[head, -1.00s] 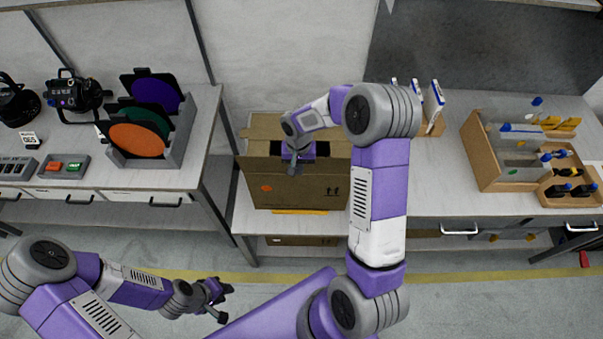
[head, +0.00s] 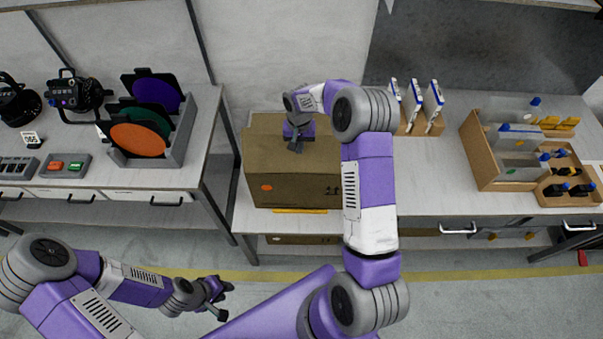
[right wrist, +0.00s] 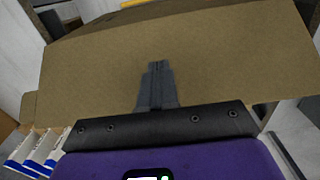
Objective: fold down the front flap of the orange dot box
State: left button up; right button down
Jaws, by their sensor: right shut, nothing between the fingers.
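The orange dot box (head: 290,196) is a brown cardboard carton on the bench, with an orange dot low on its front face. Its front flap (head: 270,150) lies over the top, and the inside is hidden. My right gripper (head: 296,149) is shut and empty over the flap, near the middle of the box top. In the right wrist view its fingertips (right wrist: 157,66) lie over the broad cardboard flap (right wrist: 225,60); I cannot tell whether they touch it. My left gripper (head: 222,300) is open and empty, low over the floor, away from the box.
Several white-and-blue packs (head: 432,104) stand right of the box, beyond my right arm. A cardboard organiser (head: 485,160) is further right. The left bench holds a rack of coloured discs (head: 185,130) and black lamps (head: 78,92). A wall is behind the box.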

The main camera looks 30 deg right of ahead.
jog(key=w+d, duration=0.2)
jog(key=w, duration=0.1)
jog(key=w+d, duration=0.1)
jog(key=w, duration=0.1)
dwell(0.4)
jog(key=shift+s+f, duration=0.1)
notch_tip(320, 180, down, 7)
jog(key=b, duration=0.4)
jog(key=shift+b, duration=0.35)
dwell(0.7)
notch_tip(320, 180, up, 12)
jog(key=p, duration=0.6)
jog(key=shift+p, duration=0.3)
dwell(0.5)
